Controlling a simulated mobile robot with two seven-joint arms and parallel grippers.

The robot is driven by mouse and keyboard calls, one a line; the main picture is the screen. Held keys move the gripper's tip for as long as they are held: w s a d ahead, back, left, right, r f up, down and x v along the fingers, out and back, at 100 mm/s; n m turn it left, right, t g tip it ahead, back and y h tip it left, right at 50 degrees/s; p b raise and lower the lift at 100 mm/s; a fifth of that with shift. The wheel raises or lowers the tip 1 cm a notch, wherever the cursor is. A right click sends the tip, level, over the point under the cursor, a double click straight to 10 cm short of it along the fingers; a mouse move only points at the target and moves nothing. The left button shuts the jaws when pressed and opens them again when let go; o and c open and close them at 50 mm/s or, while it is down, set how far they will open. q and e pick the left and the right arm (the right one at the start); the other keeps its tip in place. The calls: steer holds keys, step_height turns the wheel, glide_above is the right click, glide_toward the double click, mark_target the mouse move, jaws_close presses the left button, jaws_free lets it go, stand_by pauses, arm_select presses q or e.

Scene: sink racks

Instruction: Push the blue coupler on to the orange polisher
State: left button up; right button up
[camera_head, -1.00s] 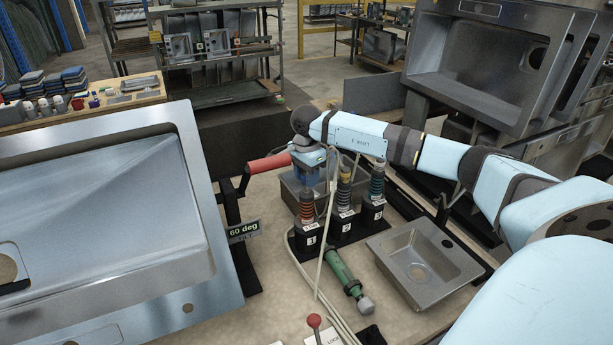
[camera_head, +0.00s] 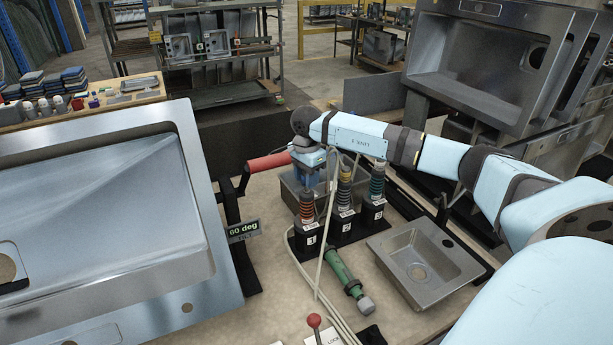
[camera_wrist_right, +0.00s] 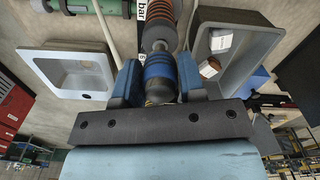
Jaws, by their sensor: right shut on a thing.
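The orange polisher (camera_head: 307,208) stands upright in the black holder marked 1 on the bench. It also shows in the right wrist view as an orange ribbed body (camera_wrist_right: 161,14). My right gripper (camera_head: 309,177) is directly above it, pointing down. In the right wrist view its fingers (camera_wrist_right: 158,76) are shut on the blue coupler (camera_wrist_right: 158,70), a blue ringed cylinder. The coupler is in line with the polisher, with a dark grey neck between them. I cannot tell how far they are engaged. The coupler is mostly hidden in the head view. My left gripper is not in view.
Holders 2 (camera_head: 342,228) and 3 (camera_head: 373,213) stand close on the right with other tools. A green tool (camera_head: 345,272) and pale hoses lie in front. A small sink (camera_head: 425,262) is at right, a large tilted sink (camera_head: 110,230) at left. A red-handled lever (camera_head: 268,162) is near the gripper.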

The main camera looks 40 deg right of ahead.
steer(key=shift+f+b, duration=0.95)
steer(key=shift+f, duration=0.5)
steer(key=o, duration=0.7)
steer(key=shift+c, duration=0.2)
steer(key=o, duration=0.4)
steer(key=shift+c, duration=0.2)
step_height(320, 180, up, 14)
steer(key=shift+f+b, duration=0.15)
steer(key=shift+b, duration=0.35)
